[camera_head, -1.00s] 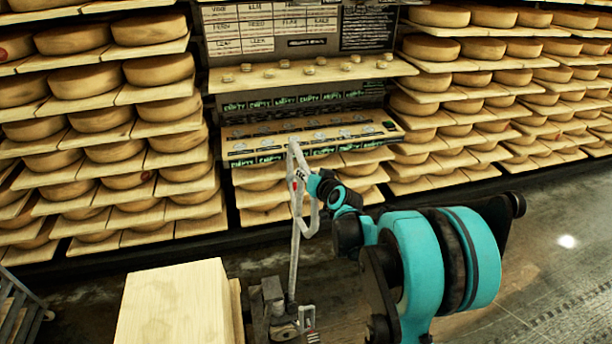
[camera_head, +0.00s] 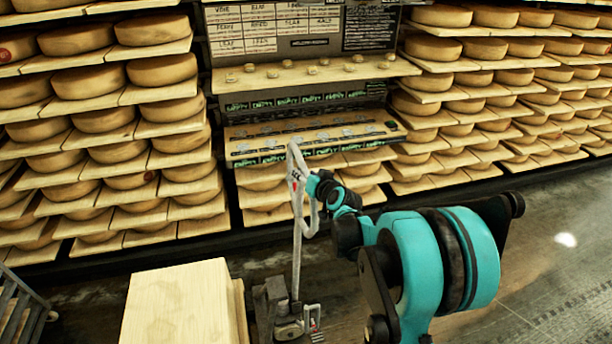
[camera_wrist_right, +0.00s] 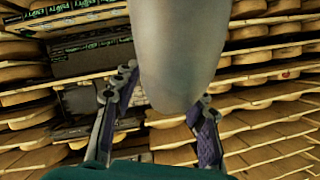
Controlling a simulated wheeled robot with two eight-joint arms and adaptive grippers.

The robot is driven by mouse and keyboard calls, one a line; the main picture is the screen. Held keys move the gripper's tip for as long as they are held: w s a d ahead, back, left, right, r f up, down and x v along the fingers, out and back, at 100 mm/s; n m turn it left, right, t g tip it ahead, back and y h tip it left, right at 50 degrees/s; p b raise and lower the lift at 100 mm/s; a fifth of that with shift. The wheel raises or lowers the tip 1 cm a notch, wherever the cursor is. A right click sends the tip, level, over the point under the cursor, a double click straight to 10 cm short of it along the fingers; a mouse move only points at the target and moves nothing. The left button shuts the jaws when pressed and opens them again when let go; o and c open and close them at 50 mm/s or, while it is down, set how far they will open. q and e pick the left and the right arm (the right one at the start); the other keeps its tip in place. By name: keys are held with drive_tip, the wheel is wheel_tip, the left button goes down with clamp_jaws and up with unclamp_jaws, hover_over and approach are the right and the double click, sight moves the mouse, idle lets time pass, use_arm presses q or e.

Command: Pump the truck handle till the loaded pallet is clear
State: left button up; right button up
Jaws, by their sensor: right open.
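The pale grey truck handle (camera_head: 297,255) rises almost upright from the truck's dark base (camera_head: 275,310), with a loop at its top. My right gripper (camera_head: 306,192) is at the loop, its arm coming from the right. In the right wrist view, the handle (camera_wrist_right: 180,45) is a thick grey bar reaching between the two spread fingers of my right gripper (camera_wrist_right: 165,95). The fingers are open; whether either touches the bar I cannot tell. The pale wooden load (camera_head: 180,305) is beside the truck base. The pallet's underside and floor gap are out of view. My left gripper is not seen.
Shelves of cheese wheels (camera_head: 80,125) line the back wall on both sides. A rack with boards of small pieces (camera_head: 315,70) and labels stands between them. A grey slatted thing (camera_head: 20,305) is at the lower left. Floor at the right (camera_head: 555,270) is clear.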

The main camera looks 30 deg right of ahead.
drive_tip(key=v, duration=1.2)
idle(0.3)
